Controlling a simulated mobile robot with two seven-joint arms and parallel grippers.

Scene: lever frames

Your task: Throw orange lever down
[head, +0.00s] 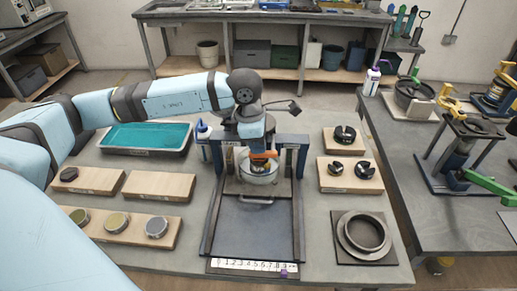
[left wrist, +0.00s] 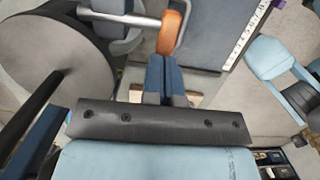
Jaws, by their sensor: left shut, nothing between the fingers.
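The orange lever (head: 263,155) shows in the head view at the middle of the press-like frame (head: 300,158), above a round metal pot (head: 257,176). My left arm hides part of it. In the left wrist view the orange lever grip (left wrist: 172,28) sits on the end of a silver rod (left wrist: 120,16). My left gripper (left wrist: 163,60) is shut and empty, its blue fingertips together just below the orange grip in that picture. I cannot tell whether they touch it. My right gripper is not in view.
A teal tray (head: 146,150) and wooden blocks (head: 158,186) stand left of the frame. More wooden blocks (head: 350,184) and a metal ring (head: 364,232) are on the right. A second bench (head: 430,225) with clamps stands further right.

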